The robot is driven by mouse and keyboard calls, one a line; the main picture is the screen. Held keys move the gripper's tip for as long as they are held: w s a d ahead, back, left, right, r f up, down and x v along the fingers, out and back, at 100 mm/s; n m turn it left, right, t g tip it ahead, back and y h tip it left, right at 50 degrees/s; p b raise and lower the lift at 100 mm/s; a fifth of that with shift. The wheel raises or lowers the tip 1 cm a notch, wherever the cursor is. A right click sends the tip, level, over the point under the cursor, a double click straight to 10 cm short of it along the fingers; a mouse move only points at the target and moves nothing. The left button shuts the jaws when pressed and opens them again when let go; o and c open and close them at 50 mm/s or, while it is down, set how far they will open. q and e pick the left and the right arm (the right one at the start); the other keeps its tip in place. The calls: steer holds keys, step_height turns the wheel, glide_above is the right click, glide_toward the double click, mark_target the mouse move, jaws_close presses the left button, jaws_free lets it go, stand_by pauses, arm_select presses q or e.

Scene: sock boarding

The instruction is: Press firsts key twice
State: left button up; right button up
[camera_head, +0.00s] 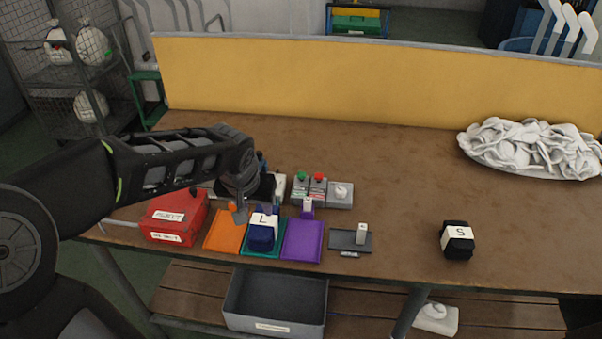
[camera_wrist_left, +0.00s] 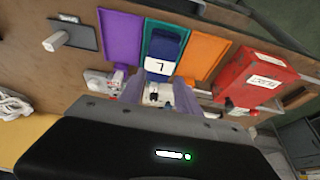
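My left gripper (camera_head: 240,212) points down over the table near the orange tray (camera_head: 225,233) and the teal tray. In the left wrist view its two fingers (camera_wrist_left: 160,88) stand apart with nothing clearly held between them. Two small grey button boxes stand behind the purple tray: one with a green button (camera_head: 302,176) and one with a red button (camera_head: 319,177). A grey box with a white knob (camera_head: 340,190) is beside them. A dark and white device (camera_head: 266,187) is partly hidden behind my gripper. I cannot read which key is marked firsts. My right gripper is not in view.
A dark blue bundle marked L (camera_head: 262,236) sits on the teal tray (camera_head: 252,252), between the orange and purple (camera_head: 303,241) trays. A red box (camera_head: 174,216) stands left. A black bundle marked S (camera_head: 457,240) and white socks (camera_head: 530,148) lie right. The table's middle is clear.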

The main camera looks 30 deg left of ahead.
arm_select(q)
jaws_close()
stand_by(1.0)
